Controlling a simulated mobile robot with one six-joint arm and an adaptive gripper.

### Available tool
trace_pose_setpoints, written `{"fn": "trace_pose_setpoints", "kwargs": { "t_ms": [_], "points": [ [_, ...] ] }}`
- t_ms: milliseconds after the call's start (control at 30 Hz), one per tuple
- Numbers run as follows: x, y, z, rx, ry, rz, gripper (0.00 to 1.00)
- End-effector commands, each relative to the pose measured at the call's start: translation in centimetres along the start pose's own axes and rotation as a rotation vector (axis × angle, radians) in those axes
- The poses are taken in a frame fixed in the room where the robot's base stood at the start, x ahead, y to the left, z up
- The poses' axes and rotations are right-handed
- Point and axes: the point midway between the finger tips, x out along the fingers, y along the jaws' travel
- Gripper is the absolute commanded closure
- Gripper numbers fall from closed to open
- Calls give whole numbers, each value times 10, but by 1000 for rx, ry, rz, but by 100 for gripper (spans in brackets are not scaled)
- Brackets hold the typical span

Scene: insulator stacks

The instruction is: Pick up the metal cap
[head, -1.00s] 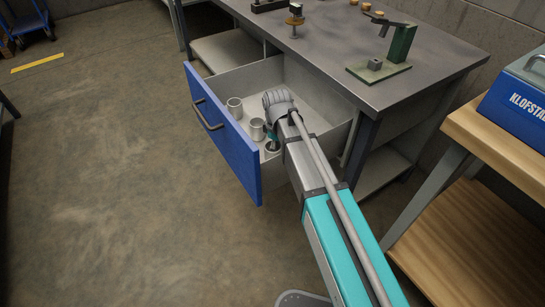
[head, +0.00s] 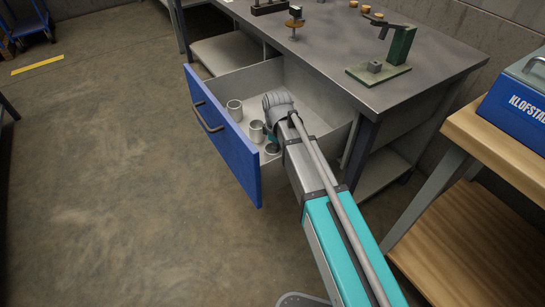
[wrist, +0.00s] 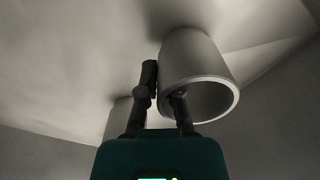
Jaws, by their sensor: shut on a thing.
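Several grey metal caps, shaped like open cups, are inside the open blue-fronted drawer (head: 222,132). One cap (head: 235,106) stands farther back to the left, apart from my gripper. Another cap (head: 257,130) and a third (head: 272,149) are close beside my gripper (head: 268,138), which is partly hidden by my wrist. In the wrist view, my gripper (wrist: 164,92) is shut on the wall of a metal cap (wrist: 195,62), one finger inside its open rim and one outside. A paler shape, perhaps another cap (wrist: 121,112), shows behind the left finger.
The drawer walls and front surround my gripper closely. The grey workbench top (head: 330,55) overhangs the drawer's back right, with a green fixture (head: 390,60) on it. A wooden bench (head: 490,130) with a blue case (head: 520,95) stands at right.

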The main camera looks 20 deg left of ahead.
Motion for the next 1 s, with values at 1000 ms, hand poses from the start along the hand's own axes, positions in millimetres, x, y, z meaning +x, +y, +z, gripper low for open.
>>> {"fn": "trace_pose_setpoints", "kwargs": {
  "t_ms": [1000],
  "points": [
    [-45,0,0,-1,0,0,100]
  ]
}}
